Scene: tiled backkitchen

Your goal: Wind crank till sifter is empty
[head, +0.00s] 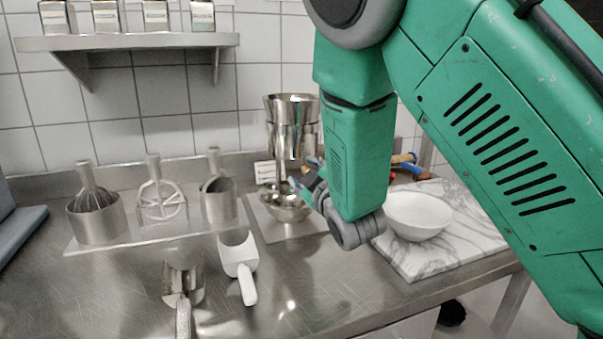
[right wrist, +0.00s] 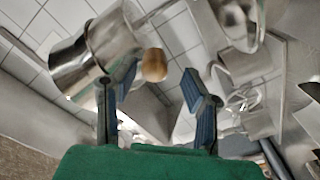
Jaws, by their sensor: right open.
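The metal sifter (head: 291,112) stands upright at the back of the steel counter, above a small metal bowl (head: 284,209). In the right wrist view the sifter (right wrist: 82,68) lies to the left, and a wooden knob (right wrist: 154,65), likely the crank's, shows near its wall. My right gripper (head: 307,178) is beside the lower part of the sifter, partly hidden by my own wrist. In the right wrist view its blue-grey fingers (right wrist: 160,80) are open, with the knob between and just beyond the tips, not gripped. The sifter's inside is not visible. My left gripper is not in view.
A white bowl (head: 418,215) sits on a marble slab (head: 455,245) at right. A whisk pot (head: 97,217) and other metal tools stand at left on a tray. A white scoop (head: 239,262) and a metal scoop (head: 184,285) lie in front. A wall shelf (head: 130,42) holds tins.

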